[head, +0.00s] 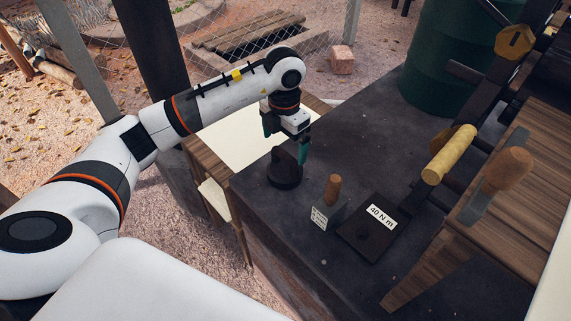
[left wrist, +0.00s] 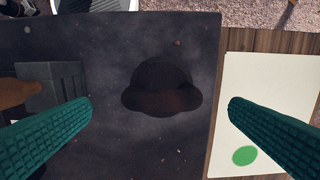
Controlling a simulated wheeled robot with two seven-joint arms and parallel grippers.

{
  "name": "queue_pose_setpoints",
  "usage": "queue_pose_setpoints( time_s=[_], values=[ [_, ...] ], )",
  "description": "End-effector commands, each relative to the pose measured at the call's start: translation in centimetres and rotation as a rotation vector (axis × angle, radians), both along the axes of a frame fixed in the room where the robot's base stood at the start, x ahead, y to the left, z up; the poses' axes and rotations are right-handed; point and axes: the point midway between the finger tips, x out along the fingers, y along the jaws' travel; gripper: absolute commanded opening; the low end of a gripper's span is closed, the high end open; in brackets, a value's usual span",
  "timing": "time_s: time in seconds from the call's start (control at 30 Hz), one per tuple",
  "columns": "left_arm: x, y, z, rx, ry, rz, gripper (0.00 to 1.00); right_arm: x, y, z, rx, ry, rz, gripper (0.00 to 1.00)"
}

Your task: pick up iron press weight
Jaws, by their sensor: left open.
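The iron press weight (head: 284,172) is a dark round block with an upright handle across its top. It stands on the dark slab tabletop (head: 335,150) near its left edge. My left gripper (head: 286,140) points down just above it, with its teal fingers spread and empty. In the left wrist view the weight (left wrist: 162,86) lies between the two open fingers (left wrist: 161,104), apart from both, with its handle bar running across the picture. My right gripper is in neither view.
A wooden-handled block (head: 332,192) with a label and a plate marked "40 N m" (head: 371,224) stand right of the weight. A roller machine with a yellow handle (head: 450,154) is farther right. A cream sheet (left wrist: 270,95) with a green spot adjoins the slab.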

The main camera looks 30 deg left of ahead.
Motion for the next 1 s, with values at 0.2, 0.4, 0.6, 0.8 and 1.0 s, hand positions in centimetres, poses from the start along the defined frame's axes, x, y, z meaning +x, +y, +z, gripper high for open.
queue_pose_setpoints(
  time_s=[0.2,0.4,0.6,0.8,1.0],
  values=[
    [0.0,0.0,-1.9,-0.001,0.001,0.000,1.00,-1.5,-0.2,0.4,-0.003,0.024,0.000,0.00],
    [0.0,0.1,-4.4,-0.001,0.006,0.000,1.00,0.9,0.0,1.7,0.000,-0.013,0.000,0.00],
    [0.1,0.1,-6.7,-0.002,0.001,-0.001,1.00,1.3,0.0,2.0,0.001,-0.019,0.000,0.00],
    [0.1,0.1,-7.0,-0.001,-0.001,-0.001,1.00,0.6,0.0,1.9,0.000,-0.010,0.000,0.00],
    [0.1,0.1,-7.0,-0.002,0.000,-0.001,0.75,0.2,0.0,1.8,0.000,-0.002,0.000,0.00]
  ],
)
